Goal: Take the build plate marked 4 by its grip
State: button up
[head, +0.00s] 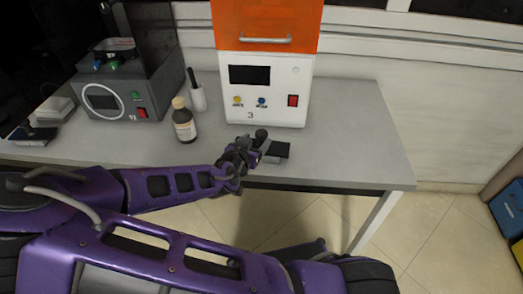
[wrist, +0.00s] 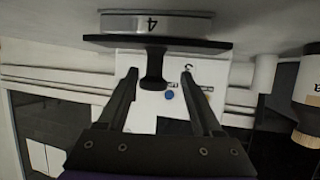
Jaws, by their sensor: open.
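The build plate marked 4 (wrist: 190,44) is a dark flat slab with a light block bearing the number 4. In the wrist view, which looks upside down, it is at the top, and its black grip (wrist: 154,68) points toward my gripper (wrist: 158,80). The two fingers are open, one on each side of the grip, with gaps on both sides. I cannot tell how deep the grip sits between them. In the head view the plate (head: 276,150) lies on the grey bench, and my gripper (head: 250,148) is right at its left side, partly hiding it.
A white printer marked 3 (head: 285,105) with an orange hood stands just behind the plate on the grey bench (head: 350,130). A brown bottle (head: 184,125) and a white bottle (head: 198,97) stand to the left, beside a grey machine (head: 118,100). The bench's right side is clear.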

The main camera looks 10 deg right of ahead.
jog(key=shift+s+d+b+x, duration=0.15)
jog(key=shift+b+x, duration=0.15)
jog(key=shift+x, duration=1.3)
jog(key=shift+s+d+b+x, duration=0.15)
jog(key=shift+b+x, duration=0.1)
jog(key=shift+x, duration=1.35)
grip_shut()
jog(key=shift+w, duration=0.1)
